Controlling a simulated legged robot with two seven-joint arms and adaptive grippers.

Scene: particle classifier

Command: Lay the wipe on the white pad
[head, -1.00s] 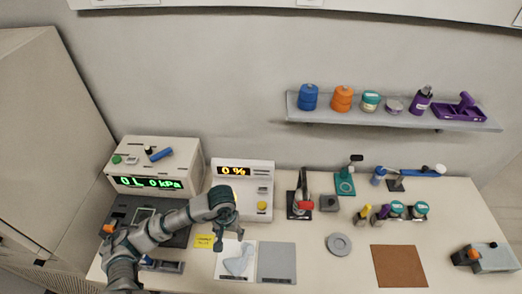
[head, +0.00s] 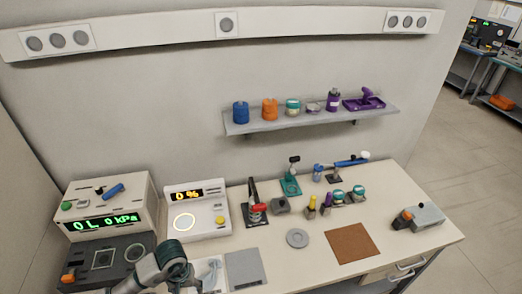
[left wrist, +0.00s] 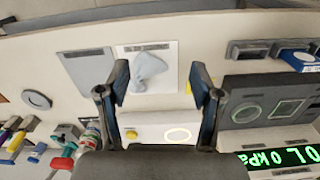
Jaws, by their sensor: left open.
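The wipe (left wrist: 148,70) is a crumpled light blue-grey cloth. It lies on the white pad (left wrist: 166,54), as the left wrist view shows. In the head view the wipe (head: 211,270) and the white pad (head: 219,286) are at the bottom edge, partly cut off and partly behind my left arm. My left gripper (left wrist: 159,84) is open and empty, its fingers apart on either side of the wipe in the left wrist view. The fingers do not touch the wipe as far as I can see. My right gripper is not in view.
A grey pad (head: 245,268) lies beside the white pad. A white device reading 0 % (head: 196,212) stands behind them, and a pressure device (head: 105,208) stands at left. A grey ring (head: 297,238) and brown mat (head: 352,243) lie right. Bench between is mostly clear.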

